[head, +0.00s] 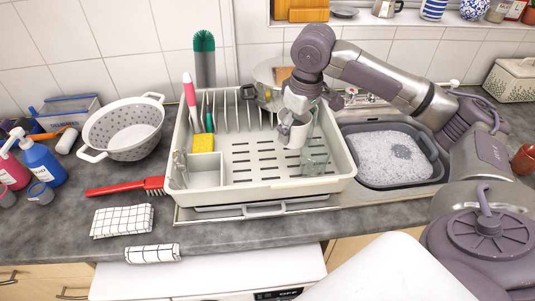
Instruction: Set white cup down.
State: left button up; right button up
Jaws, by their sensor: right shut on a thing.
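A white cup (290,133) is in the right half of the dish rack (262,190), seen in the head view. My right gripper (297,112) comes down from above and is shut on the cup near its rim. The cup looks close to upright. I cannot tell whether its base touches the rack floor. A clear glass (316,158) stands in the rack just right of the cup, close to it or touching. My left gripper is not in view.
A yellow sponge (202,143) and green and pink brushes occupy the rack's left side. The rack's slotted middle is bare. A sink with a grey basin (428,143) of suds lies right. A white colander (122,130), a red brush (127,188) and folded cloths (122,221) lie left.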

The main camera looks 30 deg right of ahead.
jog(key=w+a+f+p, duration=0.1)
jog(key=a+f, duration=0.1)
jog(key=a, duration=0.1)
jog(key=w+a+f, duration=0.2)
jog(key=a, duration=0.1)
jog(key=w+a+f+p, duration=0.1)
jog(key=w+a, duration=0.1)
jog(key=a, duration=0.1)
jog(key=shift+a+f+p, duration=0.15)
jog(key=shift+f+p, duration=0.15)
jog(key=shift+f, duration=0.1)
jog(key=shift+w+a+f, duration=0.2)
jog(key=shift+a+f, duration=0.1)
jog(key=shift+f, duration=0.15)
notch_tip(320, 180, down, 3)
jog(key=shift+s+f+p, duration=0.1)
jog(key=shift+p, duration=0.55)
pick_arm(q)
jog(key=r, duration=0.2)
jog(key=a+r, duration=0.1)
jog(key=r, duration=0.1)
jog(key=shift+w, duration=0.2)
pick_arm(e)
jog(key=shift+f, duration=0.3)
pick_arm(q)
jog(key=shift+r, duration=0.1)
pick_arm(e)
jog(key=shift+f, duration=0.1)
jog(key=o, duration=1.2)
